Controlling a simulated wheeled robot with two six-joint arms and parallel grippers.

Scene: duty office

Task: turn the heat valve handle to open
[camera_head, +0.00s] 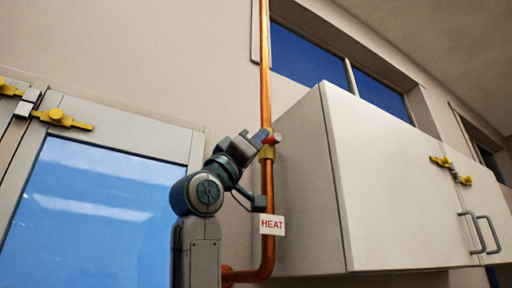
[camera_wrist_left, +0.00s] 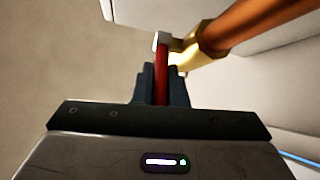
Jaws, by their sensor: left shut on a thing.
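The heat valve has a brass body (camera_head: 267,152) on a vertical copper pipe (camera_head: 266,200), with a red handle (camera_head: 276,138). My left gripper (camera_head: 266,134) reaches up to the valve from the lower left and covers part of the handle. In the left wrist view the red handle (camera_wrist_left: 161,78) lies between the two dark fingers of my left gripper (camera_wrist_left: 161,88), which is shut on it. The brass body (camera_wrist_left: 192,48) and the pipe (camera_wrist_left: 250,25) show just beyond. A white HEAT label (camera_head: 272,225) hangs at the pipe below the valve. My right gripper is not in view.
A white wall cabinet (camera_head: 410,180) with yellow latches stands close to the right of the pipe. A blue-glazed framed panel (camera_head: 90,220) with yellow latches is at the left. Bare wall (camera_head: 150,60) is open above the arm.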

